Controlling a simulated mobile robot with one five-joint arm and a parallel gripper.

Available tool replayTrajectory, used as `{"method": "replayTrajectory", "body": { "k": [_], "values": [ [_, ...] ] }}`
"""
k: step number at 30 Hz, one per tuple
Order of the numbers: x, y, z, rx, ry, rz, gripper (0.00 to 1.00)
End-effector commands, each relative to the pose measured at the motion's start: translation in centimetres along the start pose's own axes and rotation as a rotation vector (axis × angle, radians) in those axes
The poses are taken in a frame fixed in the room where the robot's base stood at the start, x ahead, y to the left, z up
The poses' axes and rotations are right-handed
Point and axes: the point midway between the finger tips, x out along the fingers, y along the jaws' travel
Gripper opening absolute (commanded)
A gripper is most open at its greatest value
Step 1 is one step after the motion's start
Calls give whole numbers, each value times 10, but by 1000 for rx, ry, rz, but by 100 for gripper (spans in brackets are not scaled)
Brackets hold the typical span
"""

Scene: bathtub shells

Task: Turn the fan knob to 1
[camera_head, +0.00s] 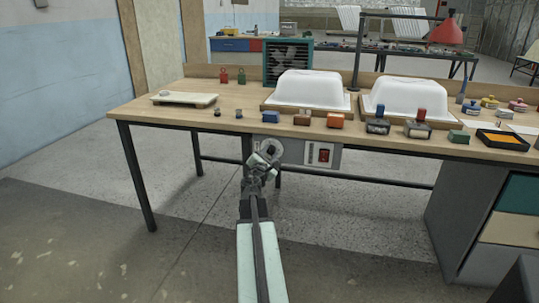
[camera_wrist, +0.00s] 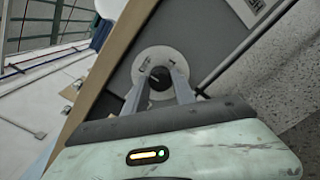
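The fan knob (camera_wrist: 159,79) is a dark round knob with a light pointer line, in the wrist view. It sits on a round pale dial plate (camera_wrist: 155,58) on a grey panel; the dial's markings are too small to read. My gripper (camera_wrist: 159,72) has one finger on each side of the knob, fingertips close to the plate. The fingers stand apart, and a small gap seems to show beside the knob. In the head view my gripper (camera_head: 267,153) is at the grey control panel (camera_head: 296,150) under the table's front edge and hides the knob.
A red switch (camera_head: 323,154) is on the panel's right part. The teal-framed fan (camera_head: 287,61) stands on the wooden table (camera_head: 235,97). Two white tub shells (camera_head: 310,88) and several small blocks are on the tabletop. A grey drawer cabinet (camera_head: 470,215) stands at right.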

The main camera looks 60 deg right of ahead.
Motion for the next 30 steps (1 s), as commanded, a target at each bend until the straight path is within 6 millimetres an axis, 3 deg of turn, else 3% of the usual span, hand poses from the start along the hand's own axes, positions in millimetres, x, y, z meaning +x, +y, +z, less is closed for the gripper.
{"method": "replayTrajectory", "body": {
  "k": [13,30],
  "values": [
    [2,-2,0,138,-2,-3,0],
    [3,-3,1,660,-4,-3,0]
  ]
}}
